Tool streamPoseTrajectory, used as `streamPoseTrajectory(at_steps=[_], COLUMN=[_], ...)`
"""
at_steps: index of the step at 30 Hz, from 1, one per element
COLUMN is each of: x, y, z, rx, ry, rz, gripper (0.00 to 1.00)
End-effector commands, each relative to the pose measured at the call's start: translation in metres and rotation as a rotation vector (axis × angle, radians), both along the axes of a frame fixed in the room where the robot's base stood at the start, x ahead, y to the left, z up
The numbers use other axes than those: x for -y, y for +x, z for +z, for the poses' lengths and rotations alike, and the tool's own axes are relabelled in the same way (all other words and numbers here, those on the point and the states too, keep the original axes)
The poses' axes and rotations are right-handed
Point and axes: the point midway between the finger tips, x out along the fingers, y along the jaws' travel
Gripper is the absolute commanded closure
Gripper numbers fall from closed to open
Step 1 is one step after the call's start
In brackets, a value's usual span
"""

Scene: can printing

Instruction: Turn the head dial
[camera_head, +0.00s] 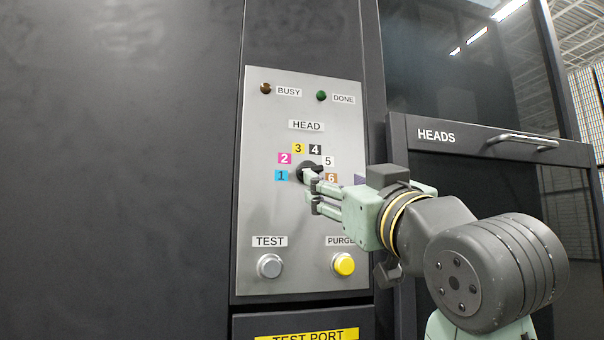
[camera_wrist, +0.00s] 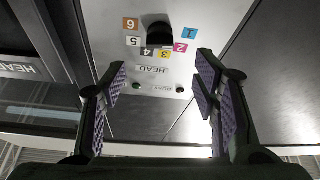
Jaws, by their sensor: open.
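The head dial (camera_head: 304,169) is a black round knob on the grey control panel, below the HEAD label. Coloured number tags 1 to 6 ring it. My gripper (camera_head: 313,192) is at the panel, its fingertips just below and partly over the dial, covering part of it. In the wrist view the dial (camera_wrist: 158,32) shows dark near the top, beyond and between the spread fingers. My gripper (camera_wrist: 160,68) is open with nothing between its padded fingers. I cannot tell whether a fingertip touches the dial, nor clearly which number it points to.
Below the dial are a grey TEST button (camera_head: 270,265) and a yellow PURGE button (camera_head: 344,264), close under my gripper. BUSY (camera_head: 265,88) and DONE (camera_head: 321,96) lamps look unlit. A HEADS door with a handle (camera_head: 526,140) stands to the right.

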Motion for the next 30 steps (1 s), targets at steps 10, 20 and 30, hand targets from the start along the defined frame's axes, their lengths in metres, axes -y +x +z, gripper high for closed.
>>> streamPoseTrajectory(at_steps=[10,20,30], x=[-0.021,-0.036,-0.037], y=[0.051,0.088,0.091], z=[0.025,0.039,0.039], rx=[-0.005,-0.002,-0.001], ry=[-0.001,0.0,0.001], rz=[0.003,0.001,0.0], gripper=[0.45,0.45,0.45])
